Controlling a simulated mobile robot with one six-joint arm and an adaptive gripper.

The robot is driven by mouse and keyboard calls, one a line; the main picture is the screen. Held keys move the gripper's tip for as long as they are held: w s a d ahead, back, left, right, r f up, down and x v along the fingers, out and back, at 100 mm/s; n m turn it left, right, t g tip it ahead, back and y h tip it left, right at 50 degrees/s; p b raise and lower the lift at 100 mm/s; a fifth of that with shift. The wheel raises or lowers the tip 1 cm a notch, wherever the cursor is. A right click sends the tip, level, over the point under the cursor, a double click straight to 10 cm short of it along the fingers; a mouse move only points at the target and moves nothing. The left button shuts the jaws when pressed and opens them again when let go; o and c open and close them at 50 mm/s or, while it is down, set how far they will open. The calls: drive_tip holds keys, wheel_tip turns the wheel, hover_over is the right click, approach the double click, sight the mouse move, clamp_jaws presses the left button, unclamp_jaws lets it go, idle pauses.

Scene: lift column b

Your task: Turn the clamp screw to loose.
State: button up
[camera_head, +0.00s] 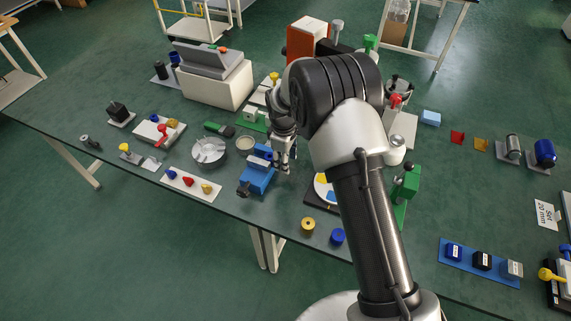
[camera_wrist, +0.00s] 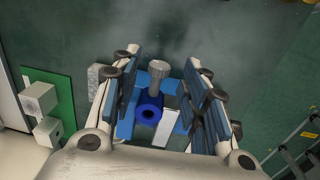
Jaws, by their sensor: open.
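A blue clamp fixture (camera_head: 257,178) stands near the table's front edge, left of my arm. In the wrist view, its blue body (camera_wrist: 125,125) shows between my fingers. A grey knurled knob (camera_wrist: 158,70), which looks like the clamp screw, stands out beside a blue ring (camera_wrist: 150,110) with a dark hole. My gripper (camera_head: 284,165) hangs just right of and above the fixture, pointing down. In the wrist view my gripper (camera_wrist: 160,95) is open, one finger on each side of the knob and ring, with gaps visible. Nothing is held. I cannot tell how far the screw is turned.
A round metal dish (camera_head: 209,150) and a white tray (camera_head: 190,184) with coloured knobs are left of the fixture. A dial plate (camera_head: 324,188) is close on its right. A green plate (camera_wrist: 62,95) with pale blocks lies beyond.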

drive_tip(key=shift+w+f, duration=0.1)
drive_tip(key=shift+f, duration=0.8)
clamp_jaws()
